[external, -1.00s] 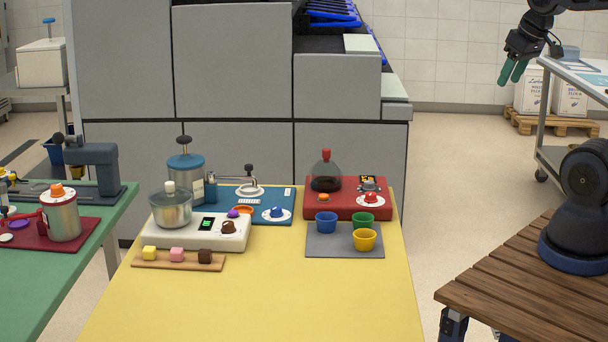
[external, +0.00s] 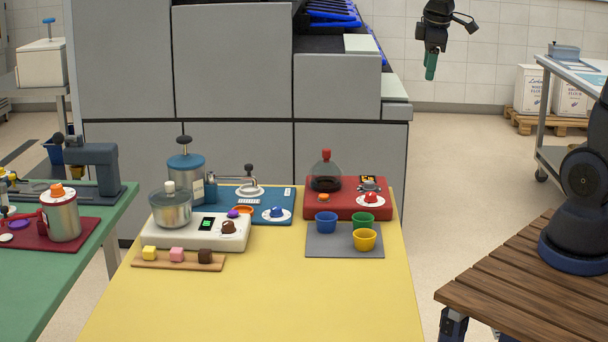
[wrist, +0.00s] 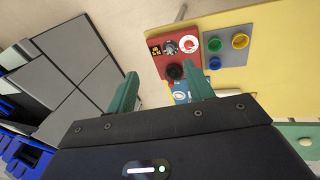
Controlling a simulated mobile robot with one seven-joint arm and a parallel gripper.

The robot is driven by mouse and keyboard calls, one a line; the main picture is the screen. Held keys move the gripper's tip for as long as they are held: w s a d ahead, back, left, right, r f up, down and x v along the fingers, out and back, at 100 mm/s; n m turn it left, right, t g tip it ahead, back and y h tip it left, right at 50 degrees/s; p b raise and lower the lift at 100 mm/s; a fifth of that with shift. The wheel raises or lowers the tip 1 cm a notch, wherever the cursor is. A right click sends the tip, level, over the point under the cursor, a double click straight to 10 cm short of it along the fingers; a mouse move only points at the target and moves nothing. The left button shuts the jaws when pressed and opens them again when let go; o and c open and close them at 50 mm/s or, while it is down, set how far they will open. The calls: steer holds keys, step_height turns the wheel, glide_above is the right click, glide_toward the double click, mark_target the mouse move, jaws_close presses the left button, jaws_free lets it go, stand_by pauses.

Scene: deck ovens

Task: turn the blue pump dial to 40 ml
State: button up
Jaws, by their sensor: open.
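The blue pump dial (external: 276,213) sits on a white disc at the front right of the blue base plate (external: 245,211), on the yellow table. The plate also carries a blue-lidded canister (external: 186,171) and a spout. The dial's exact setting is too small to read. My gripper (external: 430,74) is in the air at the upper right, beyond and well above the table, fingers pointing down. In the wrist view my gripper (wrist: 163,95) has its green fingers wide apart with nothing between them. Part of the blue plate (wrist: 181,92) shows beside the right finger there.
A red machine (external: 345,212) with a glass dome and red dial stands right of the blue plate. Cups rest on a grey mat (external: 330,247) before it. A white machine (external: 195,234) stands left. The table front (external: 260,300) is clear. Tall grey ovens (external: 232,60) stand behind.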

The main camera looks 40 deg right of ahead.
steer(key=w+a+f+n+g, duration=0.1)
steer(key=w+a+f+n, duration=0.7)
steer(key=w+a, duration=0.5)
steer(key=n+g+y, duration=0.2)
steer(key=n, duration=0.4)
glide_above(276, 207)
step_height(276, 207, down, 18)
step_height(276, 207, down, 10)
steer(key=shift+s+f, duration=0.1)
steer(key=c, duration=1)
steer(key=shift+o, duration=0.2)
